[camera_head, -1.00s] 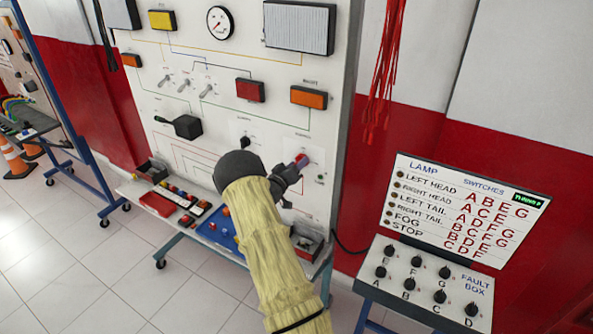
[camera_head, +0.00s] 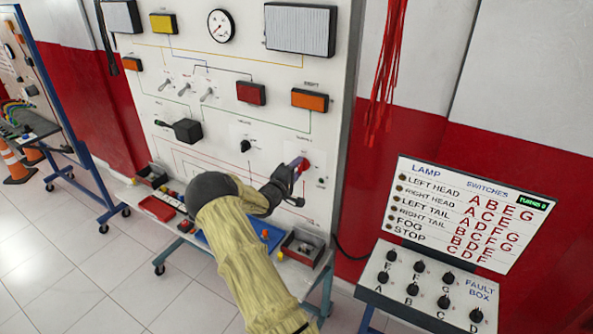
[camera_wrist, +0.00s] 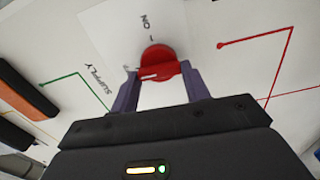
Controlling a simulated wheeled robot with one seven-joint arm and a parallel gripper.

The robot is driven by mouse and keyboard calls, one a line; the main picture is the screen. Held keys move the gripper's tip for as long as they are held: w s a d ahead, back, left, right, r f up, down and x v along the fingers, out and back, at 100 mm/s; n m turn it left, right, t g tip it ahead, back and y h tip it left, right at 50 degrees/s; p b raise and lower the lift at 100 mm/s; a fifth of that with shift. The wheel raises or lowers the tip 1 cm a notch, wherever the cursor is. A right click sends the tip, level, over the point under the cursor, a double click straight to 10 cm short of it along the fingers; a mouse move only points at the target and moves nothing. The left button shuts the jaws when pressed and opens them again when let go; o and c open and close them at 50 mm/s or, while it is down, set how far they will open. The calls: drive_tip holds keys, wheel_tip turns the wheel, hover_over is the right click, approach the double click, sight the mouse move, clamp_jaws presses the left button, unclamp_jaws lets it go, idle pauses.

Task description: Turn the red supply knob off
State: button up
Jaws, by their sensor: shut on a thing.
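The red supply knob (camera_wrist: 160,68) sits on the white panel (camera_head: 225,125), with "SUPPLY" and "ON" printed beside it in the wrist view. My gripper (camera_wrist: 160,80) is shut on the knob, with one purple-grey finger on each side of its raised red grip. A pale line shows on the grip. In the head view the knob (camera_head: 304,164) shows at the lower right of the panel, and my gripper (camera_head: 298,167) reaches it from the lower left. Which setting the knob points to I cannot tell for sure.
A black knob (camera_head: 245,146) is left of my gripper on the panel. A fault box (camera_head: 430,285) stands at the right. Red cables (camera_head: 382,90) hang right of the panel.

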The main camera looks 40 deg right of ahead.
drive_tip(key=shift+n, duration=0.5)
drive_tip(key=o, duration=1)
drive_tip(key=b+v, duration=0.4)
drive_tip(key=v, duration=1.3)
drive_tip(key=shift+s+a+f+b, duration=0.1)
drive_tip(key=shift+a+b, duration=0.15)
drive_tip(key=shift+b, duration=0.15)
